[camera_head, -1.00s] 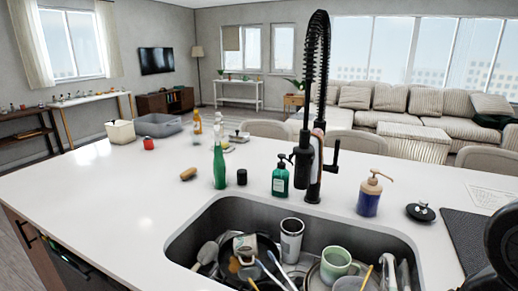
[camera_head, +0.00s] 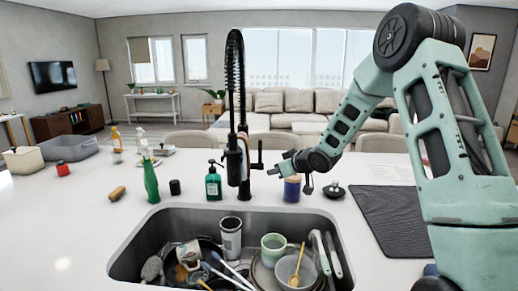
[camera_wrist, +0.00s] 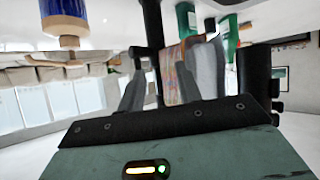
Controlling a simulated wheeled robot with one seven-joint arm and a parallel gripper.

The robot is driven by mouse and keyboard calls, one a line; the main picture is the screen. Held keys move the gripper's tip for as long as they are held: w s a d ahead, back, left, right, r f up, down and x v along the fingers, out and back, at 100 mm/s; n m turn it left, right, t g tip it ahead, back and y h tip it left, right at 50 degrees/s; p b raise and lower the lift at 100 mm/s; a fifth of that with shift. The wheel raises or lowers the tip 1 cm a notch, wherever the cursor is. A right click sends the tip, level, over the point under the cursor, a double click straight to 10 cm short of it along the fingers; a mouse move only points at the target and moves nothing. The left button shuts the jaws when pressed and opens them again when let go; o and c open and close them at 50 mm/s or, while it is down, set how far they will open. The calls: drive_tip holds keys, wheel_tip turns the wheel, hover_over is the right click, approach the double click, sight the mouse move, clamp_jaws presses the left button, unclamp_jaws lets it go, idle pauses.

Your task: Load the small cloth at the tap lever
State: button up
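The black tap (camera_head: 235,105) stands behind the sink, with its side lever (camera_head: 258,160) on the right. A small cloth shows only as a thin pinkish strip (camera_head: 245,158) against the tap in the head view. In the wrist view, a striped, multicoloured cloth (camera_wrist: 173,76) shows between the grey fingers. My gripper (camera_head: 276,168) reaches in from the right, just beside the lever. In the wrist view, my gripper (camera_wrist: 172,85) has its fingers apart, with the cloth in the gap. I cannot tell whether the fingers touch it.
A blue soap pump (camera_head: 292,189) stands close below my wrist. A green dispenser (camera_head: 213,184) and a green bottle (camera_head: 150,178) stand left of the tap. The sink (camera_head: 125,262) holds several dishes and utensils.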

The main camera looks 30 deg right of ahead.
drive_tip(key=w+d+t+y, duration=0.2)
drive_tip(key=w+d+t, duration=0.1)
drive_tip(key=d, duration=0.3)
drive_tip(key=r+n+t+y+p, duration=0.1)
drive_tip(key=n+t+y+p, duration=0.15)
drive_tip(key=p, duration=0.35)
hover_over(260, 163)
drive_tip(key=shift+w+d+r+m+g+y, duration=0.1)
drive_tip(key=shift+w+d+m+g+y, duration=0.15)
drive_tip(key=shift+w+m+g, duration=0.1)
clamp_jaws()
